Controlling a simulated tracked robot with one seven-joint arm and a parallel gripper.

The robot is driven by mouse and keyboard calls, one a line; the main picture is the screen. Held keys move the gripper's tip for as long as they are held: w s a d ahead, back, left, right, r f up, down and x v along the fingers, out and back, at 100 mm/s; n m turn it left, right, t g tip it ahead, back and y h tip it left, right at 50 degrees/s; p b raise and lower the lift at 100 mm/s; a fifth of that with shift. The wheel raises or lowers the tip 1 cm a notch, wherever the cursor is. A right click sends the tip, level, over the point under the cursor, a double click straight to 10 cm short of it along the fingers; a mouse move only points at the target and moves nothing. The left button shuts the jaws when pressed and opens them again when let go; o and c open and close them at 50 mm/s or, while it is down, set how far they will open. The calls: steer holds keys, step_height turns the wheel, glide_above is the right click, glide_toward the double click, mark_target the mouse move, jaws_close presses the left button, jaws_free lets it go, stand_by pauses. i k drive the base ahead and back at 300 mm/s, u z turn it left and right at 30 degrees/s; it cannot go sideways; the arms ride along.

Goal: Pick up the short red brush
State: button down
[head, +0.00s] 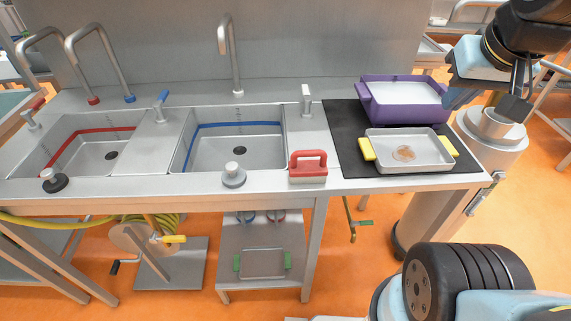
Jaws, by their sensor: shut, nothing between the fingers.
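The short red brush (308,163) stands on the steel counter near its front edge, right of the right-hand basin. It has a red loop handle on top and a pale lower part. My gripper (514,107) is at the upper right, beyond the right end of the counter and well apart from the brush. Its dark fingers point down and look shut, with nothing seen between them.
A black mat (345,140) on the counter's right end carries a purple tub (385,112) and a grey tray (432,165) with yellow handles. Two basins lie left of the brush. A dark-based stopper (233,178) stands close to its left. Tall taps rise behind.

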mark_target(301, 171)
steer(key=z, duration=0.6)
steer(key=i, duration=0.1)
steer(key=u, duration=2.5)
steer(key=k, duration=0.8)
steer(key=z, duration=0.55)
steer(key=i, duration=1)
steer(key=z, duration=0.1)
